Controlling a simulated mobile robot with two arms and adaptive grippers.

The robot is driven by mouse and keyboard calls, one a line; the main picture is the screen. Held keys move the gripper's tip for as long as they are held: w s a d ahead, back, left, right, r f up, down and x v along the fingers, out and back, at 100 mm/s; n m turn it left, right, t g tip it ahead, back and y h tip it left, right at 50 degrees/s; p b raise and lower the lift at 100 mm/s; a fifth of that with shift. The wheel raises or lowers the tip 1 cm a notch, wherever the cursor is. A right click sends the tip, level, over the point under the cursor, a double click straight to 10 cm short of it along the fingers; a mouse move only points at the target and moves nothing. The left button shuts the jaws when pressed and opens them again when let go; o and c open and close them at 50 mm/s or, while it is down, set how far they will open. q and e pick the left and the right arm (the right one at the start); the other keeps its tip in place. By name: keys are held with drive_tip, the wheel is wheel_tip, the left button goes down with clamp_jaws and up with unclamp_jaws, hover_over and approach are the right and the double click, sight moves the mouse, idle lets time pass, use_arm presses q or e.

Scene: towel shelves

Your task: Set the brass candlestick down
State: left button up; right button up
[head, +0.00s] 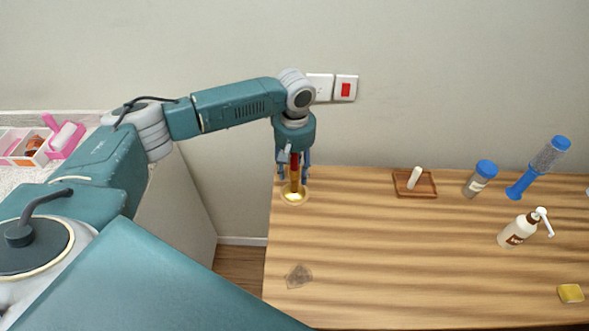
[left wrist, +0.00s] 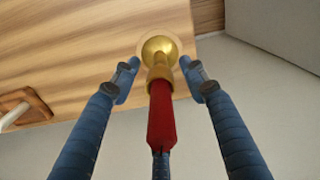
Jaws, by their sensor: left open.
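The brass candlestick (head: 293,196) stands on the wooden table, close to the table's left edge, and holds a red candle (head: 295,172). In the left wrist view its round brass base (left wrist: 160,46) is against the wood, with the red candle (left wrist: 161,115) running towards the camera. A pale round patch shows around the base. My left gripper (head: 294,166) points down over the candlestick. In the left wrist view the gripper (left wrist: 160,78) is open, with its fingers apart on both sides of the candlestick. My right gripper is not in view.
The wooden table (head: 390,255) has clear room in its middle. A small brown tray (head: 428,190) holding a white piece, a blue-lidded jar (head: 480,180), a blue tube (head: 540,167), a pump bottle (head: 517,231) and a yellow block (head: 570,293) stand to the right. A wall is behind.

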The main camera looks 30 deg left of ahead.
use_arm(q)
wheel_tip(320, 180, up, 12)
drive_tip(key=shift+r+b, duration=0.1)
drive_tip(key=shift+b, duration=1.1)
